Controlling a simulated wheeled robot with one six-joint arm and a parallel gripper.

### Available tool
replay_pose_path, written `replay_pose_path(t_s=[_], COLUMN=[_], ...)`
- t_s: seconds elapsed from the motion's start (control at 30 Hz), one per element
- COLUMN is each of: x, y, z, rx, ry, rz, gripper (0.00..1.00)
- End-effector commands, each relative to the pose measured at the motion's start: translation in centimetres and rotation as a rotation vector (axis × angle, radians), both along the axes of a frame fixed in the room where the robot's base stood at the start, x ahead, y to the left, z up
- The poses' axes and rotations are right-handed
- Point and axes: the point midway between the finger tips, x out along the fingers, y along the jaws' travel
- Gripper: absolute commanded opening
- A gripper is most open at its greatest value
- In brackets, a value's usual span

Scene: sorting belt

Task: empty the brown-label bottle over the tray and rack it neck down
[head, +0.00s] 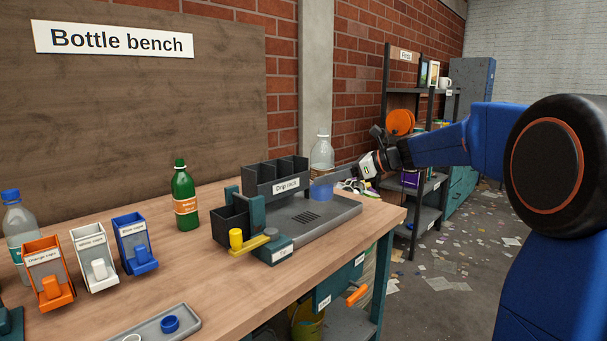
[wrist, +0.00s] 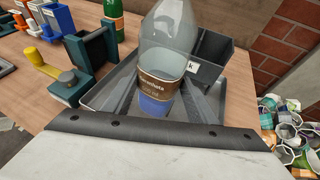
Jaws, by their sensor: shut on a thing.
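The brown-label bottle (head: 322,152) is clear, upright and blue in its lower part. Its brown label (wrist: 158,88) faces me in the wrist view, where its top is cut off. My gripper (head: 330,178) is shut on the bottle, with one finger on each side at label height. The bottle is over the back of the grey tray (head: 335,214); I cannot tell whether its base touches. The dark drip rack (head: 287,186) has open compartments, stands just left of the bottle in the head view, and shows no bottle in it. It also shows in the wrist view (wrist: 222,74).
A teal fixture with a yellow lever (head: 248,245) stands at the tray's left front. A green bottle (head: 184,205), cap bins (head: 134,243) and a blue-capped bottle (head: 20,232) stand farther left. Bare bench lies in between. A shelf (head: 425,155) stands behind my arm.

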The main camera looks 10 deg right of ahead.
Motion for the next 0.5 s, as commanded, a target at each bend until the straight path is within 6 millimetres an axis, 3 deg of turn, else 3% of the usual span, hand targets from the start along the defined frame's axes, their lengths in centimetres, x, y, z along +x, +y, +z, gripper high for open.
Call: replay_pose_path(t_s=[0.27,0.5], x=[0.4,1.5], y=[-0.3,-1.0], z=[0.3,0.8], rx=[-0.048,-0.175], ry=[-0.074,-0.262], rz=[0.000,-0.001], gripper=[0.27,0.27])
